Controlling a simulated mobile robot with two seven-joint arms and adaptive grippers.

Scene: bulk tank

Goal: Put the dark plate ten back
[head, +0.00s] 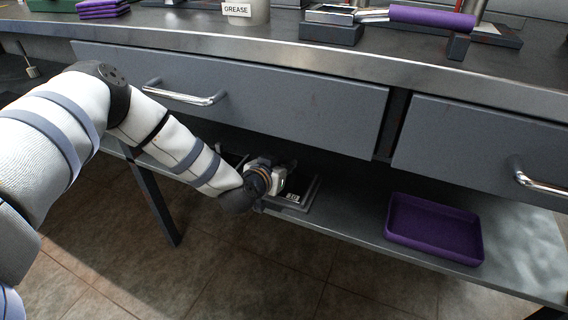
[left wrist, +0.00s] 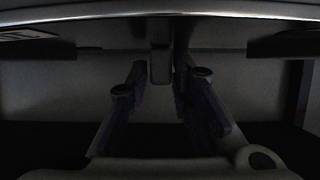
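No dark plate can be made out for certain. A dark flat piece with a small pale label (head: 293,197) lies on the lower shelf (head: 350,226), just beyond my left wrist; the label is too small to read. My left arm reaches in under the drawers at this spot. The left gripper's fingers are hidden behind the wrist in the head view. In the dim left wrist view the left gripper (left wrist: 162,82) has its fingers apart, with a grey upright piece (left wrist: 160,62) beyond them that I cannot identify. My right gripper is not in view.
A purple tray (head: 434,229) sits empty on the lower shelf at right. Closed drawers with bar handles (head: 185,97) hang above the shelf. The bench top holds a grease pot (head: 246,12), a purple-handled tool (head: 432,18) and purple cloths (head: 102,8).

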